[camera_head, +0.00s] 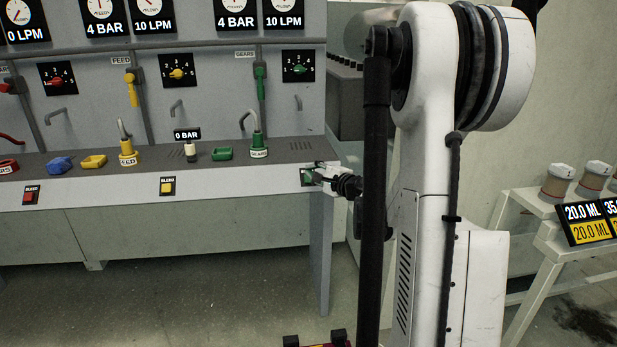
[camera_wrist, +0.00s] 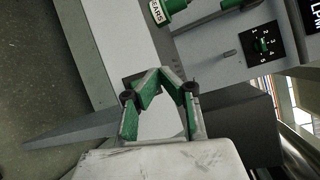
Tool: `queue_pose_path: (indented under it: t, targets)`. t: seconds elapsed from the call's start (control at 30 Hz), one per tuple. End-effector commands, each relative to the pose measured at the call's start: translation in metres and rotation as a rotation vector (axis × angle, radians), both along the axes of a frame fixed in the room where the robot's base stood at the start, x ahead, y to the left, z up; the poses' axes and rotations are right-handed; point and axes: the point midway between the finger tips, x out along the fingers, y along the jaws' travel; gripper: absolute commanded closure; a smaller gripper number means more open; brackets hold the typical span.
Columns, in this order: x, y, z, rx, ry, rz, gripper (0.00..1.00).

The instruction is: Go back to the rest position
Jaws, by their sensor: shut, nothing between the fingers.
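My gripper (camera_head: 322,174) is at the right front corner of the grey bench (camera_head: 230,193), beside a green button (camera_head: 306,177). In the head view it is small and partly lost against the bench. In the wrist view my gripper (camera_wrist: 158,73) shows its green-and-grey fingers with the tips together and nothing between them. Whether the tips touch the bench or button cannot be told. My white arm stands upright in the right half of the head view and hides what is behind it.
The bench top holds a green GEARS connector (camera_head: 258,146), a yellow FEED connector (camera_head: 128,153), a blue cap (camera_head: 59,165), and a green cap (camera_head: 221,154). A gauge panel rises behind. A white stand with cups (camera_head: 557,183) is at the right. Open floor (camera_head: 200,290) lies in front.

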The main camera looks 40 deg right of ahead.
Motion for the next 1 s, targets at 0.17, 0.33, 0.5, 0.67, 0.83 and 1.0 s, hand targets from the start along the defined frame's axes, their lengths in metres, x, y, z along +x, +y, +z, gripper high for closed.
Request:
queue_pose_path:
  t: [0.17, 0.33, 0.5, 0.67, 0.83, 1.0]
  targets:
    - [-0.003, 0.002, 0.003, 0.000, 0.000, 0.000, 1.00]
    - [-0.003, 0.002, 0.003, 0.000, 0.000, 0.000, 1.00]
    - [-0.003, 0.002, 0.003, 0.000, 0.000, 0.000, 1.00]
    - [-0.002, 0.005, 0.004, -0.005, 0.004, 0.005, 1.00]
    - [0.002, 0.044, 0.013, -0.077, 0.056, 0.064, 1.00]
    - [-0.001, 0.116, 0.026, -0.230, 0.158, 0.182, 1.00]
